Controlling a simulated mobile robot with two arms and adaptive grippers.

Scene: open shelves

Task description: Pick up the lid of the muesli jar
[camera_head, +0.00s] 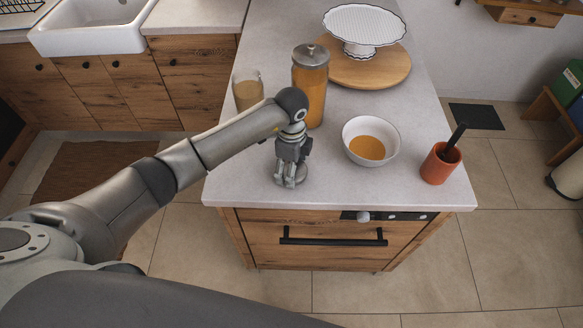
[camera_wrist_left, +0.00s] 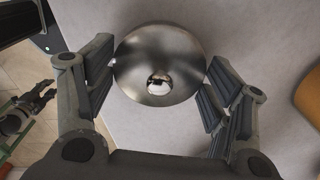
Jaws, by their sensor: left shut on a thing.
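A round shiny metal lid with a small knob (camera_wrist_left: 160,75) lies between the two fingers of my left gripper (camera_wrist_left: 160,85). The fingers are shut on its rim at both sides. In the head view my left gripper (camera_head: 289,180) points down over the counter near its front edge, with part of the lid under it. Whether the lid touches the counter is hard to tell. A tall glass jar with orange-brown contents (camera_head: 314,95) stands behind, with a metal lid (camera_head: 311,55) on top. My right gripper (camera_wrist_left: 28,110) shows small at the left of the wrist view; its opening is unclear.
A glass mug with beige contents (camera_head: 247,92) stands left of the jar. A white bowl with orange contents (camera_head: 371,125) and a terracotta pot with a black utensil (camera_head: 440,164) are to the right. A white cake stand (camera_head: 362,25) sits on a round wooden board (camera_head: 375,72) behind.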

